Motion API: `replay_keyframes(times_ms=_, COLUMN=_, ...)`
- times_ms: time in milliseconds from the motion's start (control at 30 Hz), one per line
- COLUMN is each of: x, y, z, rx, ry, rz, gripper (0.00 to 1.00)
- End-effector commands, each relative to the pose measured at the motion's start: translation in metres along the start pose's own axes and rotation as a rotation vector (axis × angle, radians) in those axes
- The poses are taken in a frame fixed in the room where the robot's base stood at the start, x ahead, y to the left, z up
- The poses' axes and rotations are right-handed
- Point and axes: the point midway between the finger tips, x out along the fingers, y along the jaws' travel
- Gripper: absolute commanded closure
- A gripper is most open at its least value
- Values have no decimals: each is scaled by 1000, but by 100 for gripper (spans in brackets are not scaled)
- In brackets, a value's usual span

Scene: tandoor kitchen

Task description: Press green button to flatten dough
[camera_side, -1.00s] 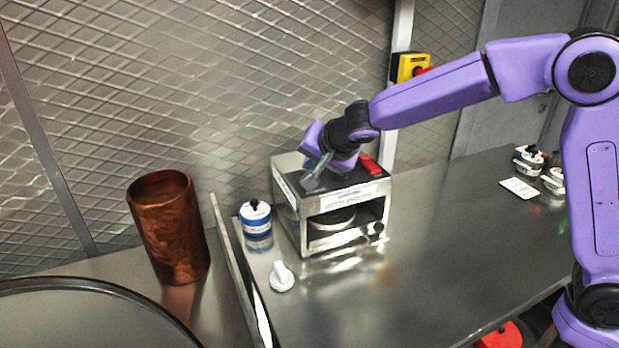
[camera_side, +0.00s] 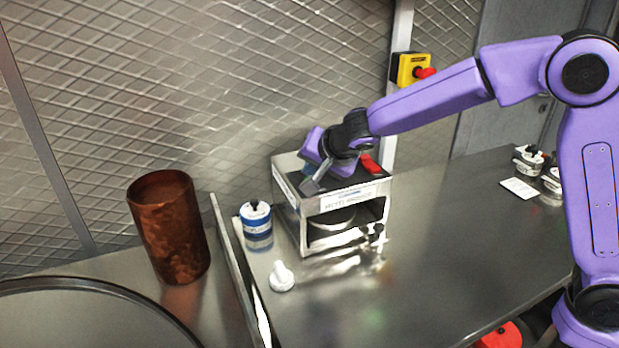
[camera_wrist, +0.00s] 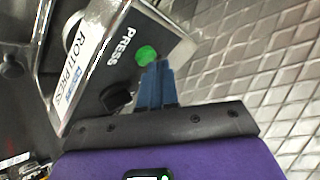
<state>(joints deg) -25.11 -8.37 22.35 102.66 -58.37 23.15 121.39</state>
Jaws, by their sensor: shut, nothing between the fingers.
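The metal roti press (camera_side: 345,200) stands on the steel counter in the side view. Its top panel also shows in the wrist view (camera_wrist: 95,65), with "PRESS" lettering. The green button (camera_wrist: 146,55) sits beside that lettering, at the panel's edge; I cannot make it out in the side view. My gripper (camera_wrist: 161,70) is shut and empty, its blue fingertips at the button's lower right edge. I cannot tell whether they touch it. In the side view my gripper (camera_side: 312,188) is low over the press top. No dough is clearly visible inside the press.
A black knob (camera_wrist: 116,97) is near the button. A red part (camera_side: 370,163) is on the press top. A blue-and-white container (camera_side: 256,222) and a white knob-like item (camera_side: 281,277) are to the left. A copper vessel (camera_side: 170,230) stands further left.

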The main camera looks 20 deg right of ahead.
Motion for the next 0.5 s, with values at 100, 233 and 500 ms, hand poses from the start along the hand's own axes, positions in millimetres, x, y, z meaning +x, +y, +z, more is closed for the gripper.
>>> replay_keyframes(times_ms=100, x=1, y=1, z=1, rx=-1, ry=0, rz=1, gripper=100)
replay_keyframes(times_ms=233, x=2, y=2, z=2, rx=-1, ry=0, rz=1, gripper=100)
replay_keyframes(times_ms=500, x=4, y=3, z=3, rx=-1, ry=0, rz=2, gripper=100)
